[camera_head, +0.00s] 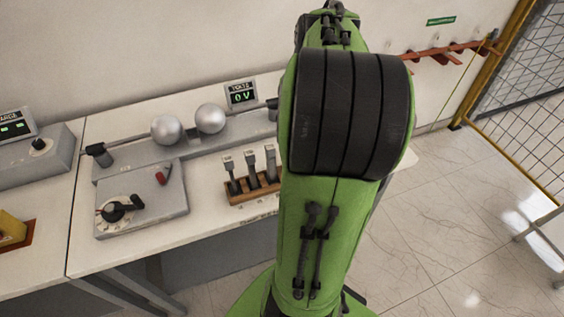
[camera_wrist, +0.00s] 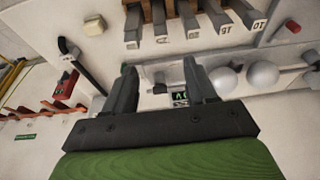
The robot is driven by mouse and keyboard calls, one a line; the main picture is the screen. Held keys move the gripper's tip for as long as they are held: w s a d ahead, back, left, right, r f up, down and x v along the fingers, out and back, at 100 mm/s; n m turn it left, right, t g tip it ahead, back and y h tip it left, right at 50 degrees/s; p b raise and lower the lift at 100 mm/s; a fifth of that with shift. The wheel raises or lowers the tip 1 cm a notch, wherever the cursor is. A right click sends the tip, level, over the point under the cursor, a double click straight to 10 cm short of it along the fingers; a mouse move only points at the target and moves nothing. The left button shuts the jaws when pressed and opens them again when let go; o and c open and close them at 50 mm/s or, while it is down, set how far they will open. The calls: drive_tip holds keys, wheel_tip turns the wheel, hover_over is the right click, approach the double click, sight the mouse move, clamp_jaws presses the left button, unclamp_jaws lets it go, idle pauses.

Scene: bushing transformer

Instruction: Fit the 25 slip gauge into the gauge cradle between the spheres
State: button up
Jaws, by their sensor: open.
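Several grey slip gauges stand in a wooden rack (camera_head: 261,192) on the bench; they also show along the top of the wrist view, with numbered ends upside down. I cannot tell which one is the 25 gauge (camera_wrist: 162,40). Two silver spheres, the left (camera_head: 167,129) and the right (camera_head: 210,118), sit close together on the grey apparatus behind the rack.
A control box (camera_head: 140,200) with a dial and red switch stands left of the rack. A display (camera_head: 240,94) reading 0 V stands behind the spheres. A yellow object (camera_head: 12,226) lies on the left bench. Red hooks (camera_head: 445,54) line the wall at right; the floor there is open.

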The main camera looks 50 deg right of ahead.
drive_tip(key=b+x, duration=0.2)
drive_tip(key=x, duration=1.3)
drive_tip(key=shift+a+f+b, duration=0.1)
drive_tip(key=shift+a+b, duration=0.05)
drive_tip(key=shift+b, duration=0.15)
drive_tip(key=shift+a, duration=0.1)
drive_tip(key=shift+c, duration=1.2)
clamp_jaws()
